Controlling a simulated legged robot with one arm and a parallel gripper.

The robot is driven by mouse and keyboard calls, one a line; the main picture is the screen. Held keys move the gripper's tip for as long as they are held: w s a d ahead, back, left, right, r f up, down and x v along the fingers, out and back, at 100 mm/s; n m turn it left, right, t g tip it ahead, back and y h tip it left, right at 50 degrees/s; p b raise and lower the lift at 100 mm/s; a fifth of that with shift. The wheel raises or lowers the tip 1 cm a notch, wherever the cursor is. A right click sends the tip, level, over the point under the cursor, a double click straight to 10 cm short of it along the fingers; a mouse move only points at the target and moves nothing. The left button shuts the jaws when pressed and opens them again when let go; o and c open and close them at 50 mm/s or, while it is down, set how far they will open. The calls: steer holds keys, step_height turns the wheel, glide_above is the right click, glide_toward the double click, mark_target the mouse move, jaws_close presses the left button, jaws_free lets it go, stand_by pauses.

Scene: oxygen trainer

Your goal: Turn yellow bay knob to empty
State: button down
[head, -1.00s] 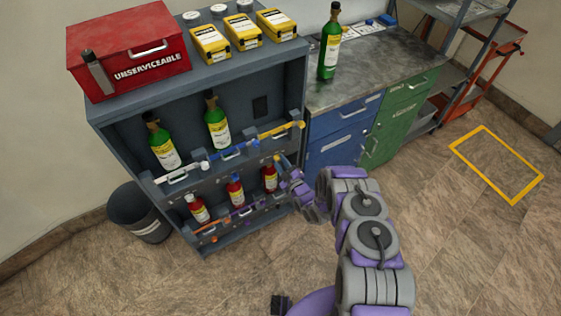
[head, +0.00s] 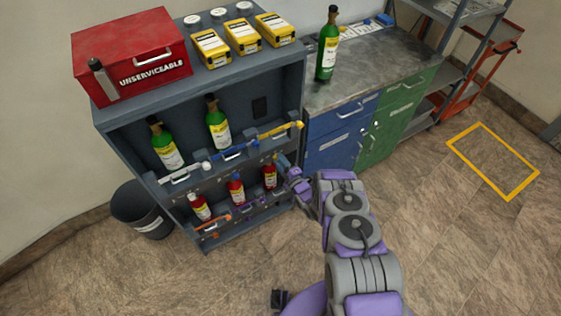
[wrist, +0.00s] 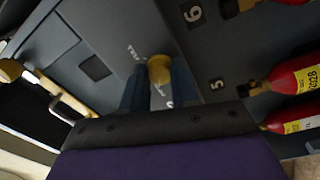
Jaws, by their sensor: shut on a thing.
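The yellow knob (wrist: 159,70) is on the dark grey panel in the wrist view, with small white markings around it that are too blurred to read. My gripper (wrist: 161,82) has one finger on each side of the knob and is shut on it. In the head view my gripper (head: 287,172) is at the right end of the rack's middle ledge, and it hides the knob there. The yellow bay's bar (head: 280,129) runs along the shelf edge just above. A yellow bar end also shows at the left of the wrist view (wrist: 12,71).
The grey rack (head: 298,90) holds green bottles (head: 218,128) above and red bottles (head: 236,190) below. A red box (head: 130,55) and yellow devices (head: 243,33) stand on top. A bench with blue drawers (head: 340,145) is right of the rack. A bin (head: 140,212) stands left.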

steer(key=shift+s+a+f, duration=0.1)
steer(key=shift+s+f, duration=0.1)
steer(key=shift+f, duration=0.1)
steer(key=c, duration=1.2)
jaws_free()
steer(key=o, duration=0.3)
steer(key=shift+w+r, duration=0.1)
steer(key=shift+r, duration=0.05)
steer(key=shift+o, duration=0.2)
steer(key=v, duration=1.7)
steer(key=shift+b, duration=0.35)
